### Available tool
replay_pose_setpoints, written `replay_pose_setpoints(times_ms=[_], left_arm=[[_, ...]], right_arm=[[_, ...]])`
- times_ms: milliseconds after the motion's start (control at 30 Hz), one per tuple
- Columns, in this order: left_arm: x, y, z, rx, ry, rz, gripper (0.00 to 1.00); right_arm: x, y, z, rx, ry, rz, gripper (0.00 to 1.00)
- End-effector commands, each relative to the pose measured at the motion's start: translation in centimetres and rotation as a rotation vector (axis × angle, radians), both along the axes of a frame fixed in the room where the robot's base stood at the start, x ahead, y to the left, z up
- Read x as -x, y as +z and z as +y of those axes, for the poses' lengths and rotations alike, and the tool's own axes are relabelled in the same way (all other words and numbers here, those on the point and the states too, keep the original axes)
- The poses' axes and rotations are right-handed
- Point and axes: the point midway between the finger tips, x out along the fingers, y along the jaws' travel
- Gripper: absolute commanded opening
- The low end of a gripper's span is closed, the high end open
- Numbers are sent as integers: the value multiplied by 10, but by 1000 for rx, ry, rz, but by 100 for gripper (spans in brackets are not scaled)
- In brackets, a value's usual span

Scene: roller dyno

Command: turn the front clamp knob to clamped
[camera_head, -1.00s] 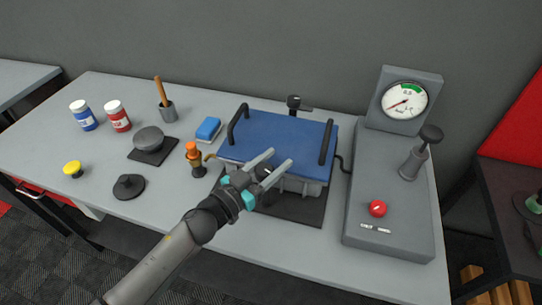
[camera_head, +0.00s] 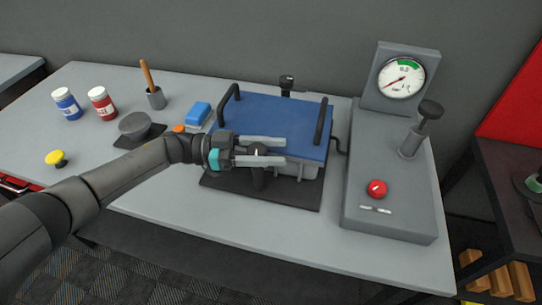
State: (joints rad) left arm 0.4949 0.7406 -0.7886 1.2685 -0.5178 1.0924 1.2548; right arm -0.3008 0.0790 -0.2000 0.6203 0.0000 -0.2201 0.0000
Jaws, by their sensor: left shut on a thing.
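The front clamp knob (camera_head: 258,150) is dark and sits on a short dark post (camera_head: 259,179) at the front edge of the blue-lidded box (camera_head: 285,120). My left gripper (camera_head: 279,152) reaches in from the left, its fingers pointing right. It is shut on the front clamp knob, one finger on the far side and one on the near side. The fingers hide part of the knob, so its exact angle is hard to tell. A matching back clamp knob (camera_head: 287,81) stands behind the box. My right gripper is not in view.
A grey console (camera_head: 392,212) with a gauge (camera_head: 401,78), a red knob (camera_head: 377,189) and a dark-topped plunger (camera_head: 430,110) stands on the right. The bench front is clear.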

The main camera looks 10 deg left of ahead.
Motion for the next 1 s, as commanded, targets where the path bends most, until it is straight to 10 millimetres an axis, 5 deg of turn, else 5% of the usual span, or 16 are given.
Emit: replay_pose_setpoints(times_ms=[333,967,1000], left_arm=[[5,-3,-1,-1,-181,-2,0],[8,-1,-2,0,-234,1,0],[8,-1,-2,0,-234,1,52]], right_arm=[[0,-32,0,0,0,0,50],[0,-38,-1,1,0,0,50],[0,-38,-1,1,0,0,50]])
